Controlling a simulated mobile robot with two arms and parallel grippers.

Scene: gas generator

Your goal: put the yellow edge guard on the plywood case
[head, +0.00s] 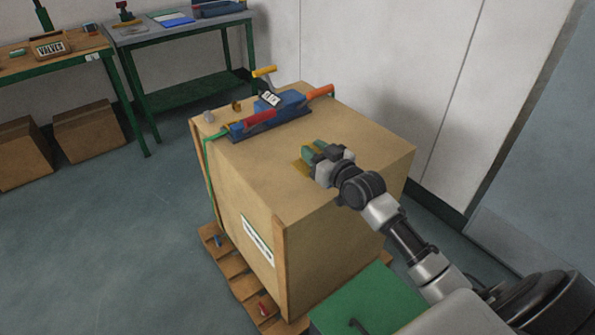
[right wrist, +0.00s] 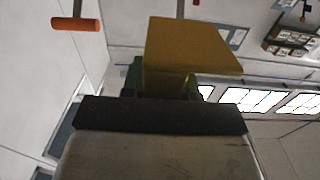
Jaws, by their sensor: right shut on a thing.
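The plywood case (head: 345,205) is a large tan box standing on a wooden pallet. My right gripper (head: 308,155) is over the right part of its top and is shut on the yellow edge guard (head: 301,168). The guard shows as a small yellow piece beside the green fingertips, partly hidden by them. In the right wrist view the guard (right wrist: 192,45) is a broad yellow plate held between the green fingers. I cannot tell whether it touches the case top. My left gripper is not in view.
A blue strapping tool (head: 268,115) with an orange handle lies on the case top, with a green strap (head: 208,165) down the left side. Small brown (head: 236,105) and grey (head: 208,116) pieces sit nearby. A green box (head: 368,303) stands in front. Workbenches stand at the back left.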

